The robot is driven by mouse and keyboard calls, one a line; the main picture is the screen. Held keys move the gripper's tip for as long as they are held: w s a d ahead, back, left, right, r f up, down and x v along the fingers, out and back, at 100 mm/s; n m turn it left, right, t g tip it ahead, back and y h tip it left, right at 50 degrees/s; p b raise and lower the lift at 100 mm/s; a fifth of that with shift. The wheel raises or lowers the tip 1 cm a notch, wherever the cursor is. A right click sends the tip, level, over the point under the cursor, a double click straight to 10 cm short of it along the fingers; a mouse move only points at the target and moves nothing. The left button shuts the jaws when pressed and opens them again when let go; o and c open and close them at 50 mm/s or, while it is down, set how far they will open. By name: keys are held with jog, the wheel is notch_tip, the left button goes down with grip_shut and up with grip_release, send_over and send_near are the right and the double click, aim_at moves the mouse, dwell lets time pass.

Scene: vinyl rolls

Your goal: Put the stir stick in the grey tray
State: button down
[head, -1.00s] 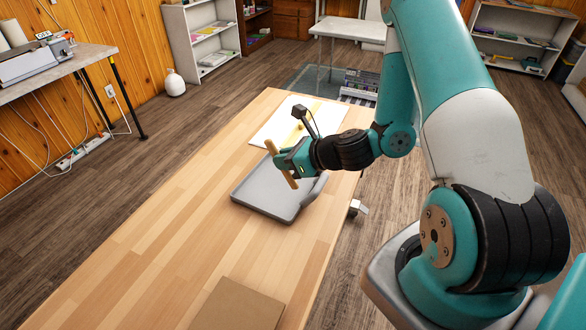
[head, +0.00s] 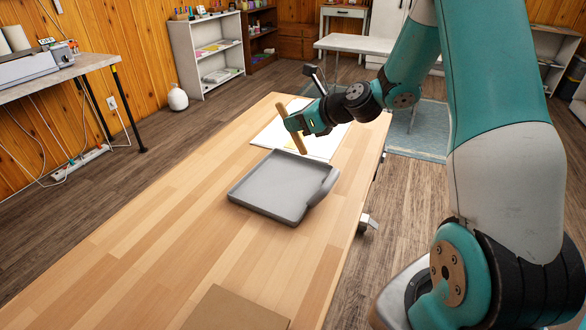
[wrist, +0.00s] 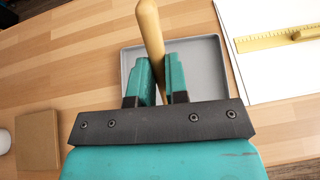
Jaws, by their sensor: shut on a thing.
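The stir stick is a light wooden rod (head: 292,134), tilted in my gripper's jaws; it also shows in the wrist view (wrist: 150,32). My gripper (head: 293,124) is shut on it and holds it above the table, beyond the tray's far edge in the head view. The grey tray (head: 272,185) lies on the wooden table, shallow, with a raised rim, and looks empty. In the wrist view the tray (wrist: 205,62) shows behind the stick and the jaws, which hide part of it.
A white sheet (head: 325,142) lies on the table beyond the tray, with a yellow ruler (wrist: 270,40) on it. A brown board (head: 235,310) lies at the near end of the wooden table (head: 130,245). The table's left side is clear.

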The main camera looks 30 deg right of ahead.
notch_tip(320, 180, down, 12)
jog(key=shift+b, duration=0.35)
jog(key=shift+f, duration=0.2)
jog(key=c, duration=1.1)
grip_release()
jog(key=shift+r, duration=0.15)
